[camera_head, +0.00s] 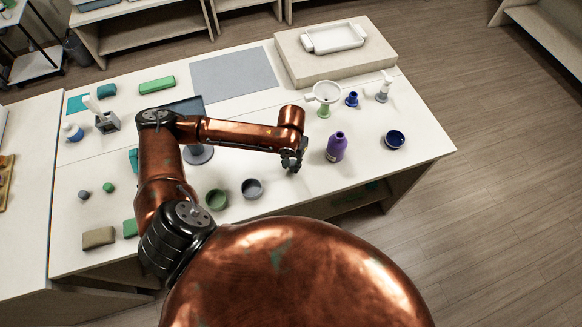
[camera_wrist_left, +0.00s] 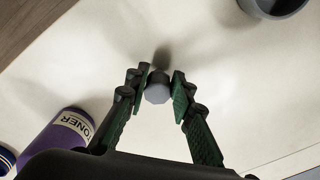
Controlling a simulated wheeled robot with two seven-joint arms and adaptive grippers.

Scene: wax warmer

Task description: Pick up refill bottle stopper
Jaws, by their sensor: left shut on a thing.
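A small stopper (camera_wrist_left: 157,88) with a pale grey, faceted end and a dark body sits between the fingertips of my left gripper (camera_wrist_left: 157,80) in the left wrist view. The gripper is shut on it, above the white tabletop. In the head view my left gripper (camera_head: 291,161) is over the right half of the table, left of a purple bottle (camera_head: 336,149); the stopper cannot be made out there. The bottle also shows in the left wrist view (camera_wrist_left: 62,140), with the label "TONER". My right gripper is not in view.
A grey cup (camera_head: 252,189) and a green cup (camera_head: 216,199) stand near the front edge. A funnel on a stand (camera_head: 324,97), a small blue bottle (camera_head: 352,99), a pump bottle (camera_head: 384,88) and a dark blue bowl (camera_head: 395,139) stand to the right. A white tray (camera_head: 333,38) lies behind.

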